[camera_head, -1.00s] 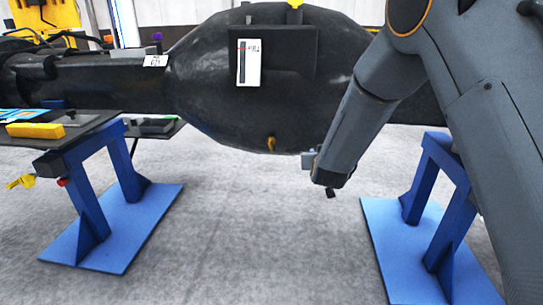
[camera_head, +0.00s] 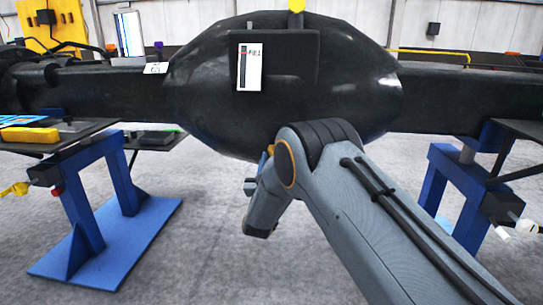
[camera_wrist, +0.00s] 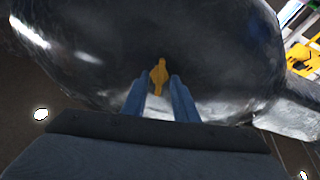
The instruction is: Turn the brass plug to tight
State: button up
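The brass plug (camera_wrist: 158,76) is a small yellow fitting with a flat-sided tab, set in the underside of the dark casting (camera_wrist: 200,55). In the head view only a sliver of yellow (camera_head: 270,149), seemingly the plug, shows beside my arm against the casting's bulge (camera_head: 215,125). In the wrist view my gripper (camera_wrist: 158,80) has its two blue fingers apart, one left and one right of the plug's lower end. The plug seems to lie just beyond the fingertips, and I see no contact. In the head view my fingers are mostly hidden.
A white tag (camera_head: 249,67) hangs on the casting's front. Blue stands (camera_head: 118,182) hold up the beam at left and right (camera_head: 460,180). A side shelf with a yellow block (camera_head: 30,135) is at left. The floor below the casting is clear.

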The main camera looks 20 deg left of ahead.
jog(key=shift+x, duration=1.55)
jog(key=shift+c, duration=0.6)
jog(key=c, duration=0.6)
jog(key=shift+o, duration=0.2)
